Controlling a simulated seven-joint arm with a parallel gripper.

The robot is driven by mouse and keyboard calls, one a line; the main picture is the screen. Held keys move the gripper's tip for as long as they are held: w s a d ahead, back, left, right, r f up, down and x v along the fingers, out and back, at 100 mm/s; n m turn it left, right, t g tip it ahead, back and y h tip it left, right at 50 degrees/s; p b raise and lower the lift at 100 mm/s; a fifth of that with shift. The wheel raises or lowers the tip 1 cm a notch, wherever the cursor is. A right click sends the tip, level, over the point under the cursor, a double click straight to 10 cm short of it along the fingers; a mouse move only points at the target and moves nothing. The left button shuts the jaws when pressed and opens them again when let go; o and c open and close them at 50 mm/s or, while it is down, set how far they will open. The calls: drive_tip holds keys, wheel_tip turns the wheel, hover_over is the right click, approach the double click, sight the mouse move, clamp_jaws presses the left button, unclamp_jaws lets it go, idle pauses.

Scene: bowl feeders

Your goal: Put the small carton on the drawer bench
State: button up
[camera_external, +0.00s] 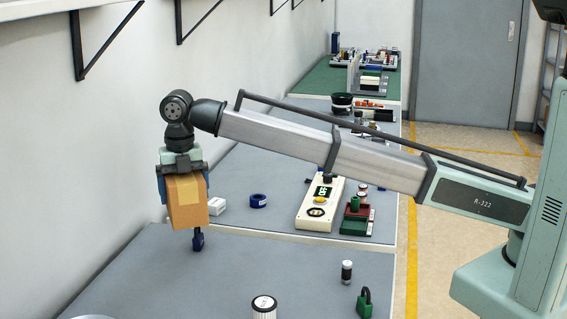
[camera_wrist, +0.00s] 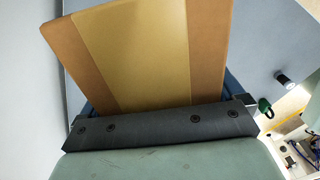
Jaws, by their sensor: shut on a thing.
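The small carton (camera_external: 187,203) is a brown cardboard box with a paler tape strip. My gripper (camera_external: 182,190) is shut on it and holds it beside the wall, over the left part of the grey bench. In the wrist view the carton (camera_wrist: 150,55) fills the upper middle, tilted, in front of the dark gripper bar (camera_wrist: 155,128). I cannot tell the exact gap between carton and bench.
A white-capped cylinder (camera_external: 264,306), a small dark-and-white cylinder (camera_external: 347,271) and a green padlock (camera_external: 364,302) stand on the near bench. The near bench's middle is clear.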

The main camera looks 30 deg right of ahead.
drive_tip(key=s+a+n, duration=0.1)
drive_tip(key=s+a, duration=0.2)
drive_tip(key=s, duration=0.4)
drive_tip(key=s+a+n, duration=0.1)
drive_tip(key=s+a, duration=0.2)
drive_tip(key=s, duration=0.5)
drive_tip(key=shift+s+a+f, duration=0.1)
drive_tip(key=shift+f, duration=3.7)
drive_tip(key=shift+s+a+f, duration=0.1)
drive_tip(key=shift+f, duration=3.65)
drive_tip(key=o, duration=0.9)
drive_tip(key=shift+f, duration=0.15)
drive_tip(key=shift+o, duration=0.2)
wheel_tip(320, 180, up, 12)
drive_tip(key=shift+r, duration=0.2)
